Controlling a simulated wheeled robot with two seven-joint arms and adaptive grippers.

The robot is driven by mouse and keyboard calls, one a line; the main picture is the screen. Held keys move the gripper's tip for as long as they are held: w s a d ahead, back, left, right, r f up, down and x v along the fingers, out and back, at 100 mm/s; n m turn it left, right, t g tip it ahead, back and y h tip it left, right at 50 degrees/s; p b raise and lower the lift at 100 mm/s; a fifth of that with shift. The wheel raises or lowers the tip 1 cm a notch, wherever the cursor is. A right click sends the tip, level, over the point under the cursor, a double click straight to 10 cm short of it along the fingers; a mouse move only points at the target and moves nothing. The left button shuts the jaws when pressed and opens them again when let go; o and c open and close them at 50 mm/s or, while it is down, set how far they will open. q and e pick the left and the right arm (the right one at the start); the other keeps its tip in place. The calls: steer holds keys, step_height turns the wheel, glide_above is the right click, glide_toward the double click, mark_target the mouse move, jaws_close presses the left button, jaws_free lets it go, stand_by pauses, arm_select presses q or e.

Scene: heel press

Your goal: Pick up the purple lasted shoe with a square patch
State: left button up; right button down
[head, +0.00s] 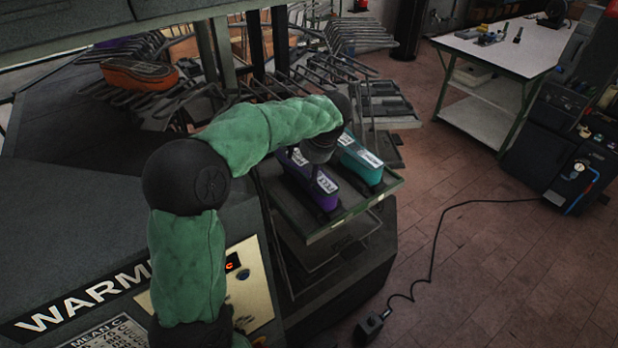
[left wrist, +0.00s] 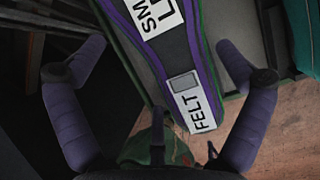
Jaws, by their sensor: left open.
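The purple lasted shoe (head: 325,200) lies on a green-edged tray (head: 338,222) beside a teal shoe (head: 362,168). In the left wrist view the dark shoe with purple edging (left wrist: 160,62) carries white labels, one reading FELT, and a grey square patch (left wrist: 183,83). My left gripper (left wrist: 165,48) is open, its two fingers spread to either side of the shoe's near end, with gaps visible on both sides. In the head view my left arm reaches over the tray and its wrist partly hides the purple shoe. My right gripper is out of view.
An orange shoe (head: 138,75) sits on wire racks at the left. The machine front with the WARM lettering (head: 85,305) stands close below my arm. A white-topped table (head: 505,48) stands at the back right. Open brick-coloured floor lies at right, crossed by a black cable.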

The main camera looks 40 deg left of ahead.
mark_target(307, 171)
arm_select(q)
steer(key=x, duration=0.3)
steer(key=shift+f, duration=0.1)
steer(key=c, duration=1.6)
steer(key=shift+d, duration=0.1)
